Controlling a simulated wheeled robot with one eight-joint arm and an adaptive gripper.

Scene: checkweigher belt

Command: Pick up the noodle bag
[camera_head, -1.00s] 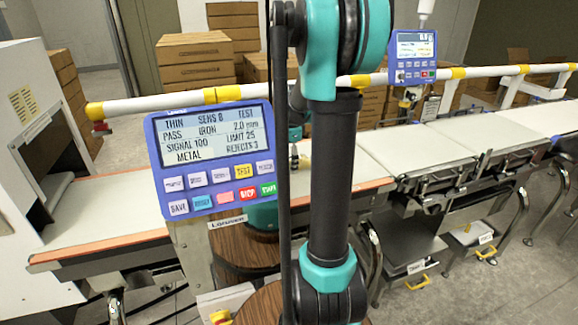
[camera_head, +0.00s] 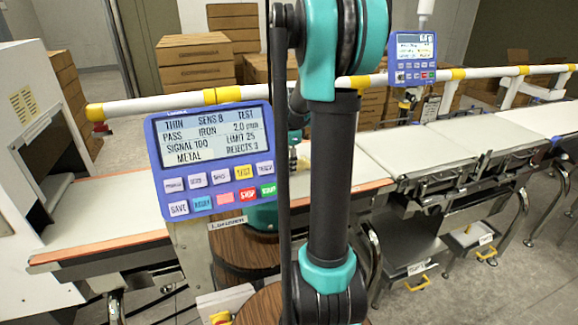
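No noodle bag shows in the head view. My arm, black with teal joints, stands upright across the middle of the picture and hides part of the belt behind it. My gripper cannot be made out; the far end of the arm is hidden or out of the picture. The visible stretches of the conveyor belt, on the left (camera_head: 95,207) and on the right (camera_head: 405,155), are bare.
A blue control panel (camera_head: 213,160) stands close at the left of my arm. A white and yellow rail (camera_head: 160,99) runs behind the belt. A smaller panel (camera_head: 411,58) stands at the back right. Cardboard boxes (camera_head: 195,60) are stacked behind. A white machine housing (camera_head: 25,130) stands at far left.

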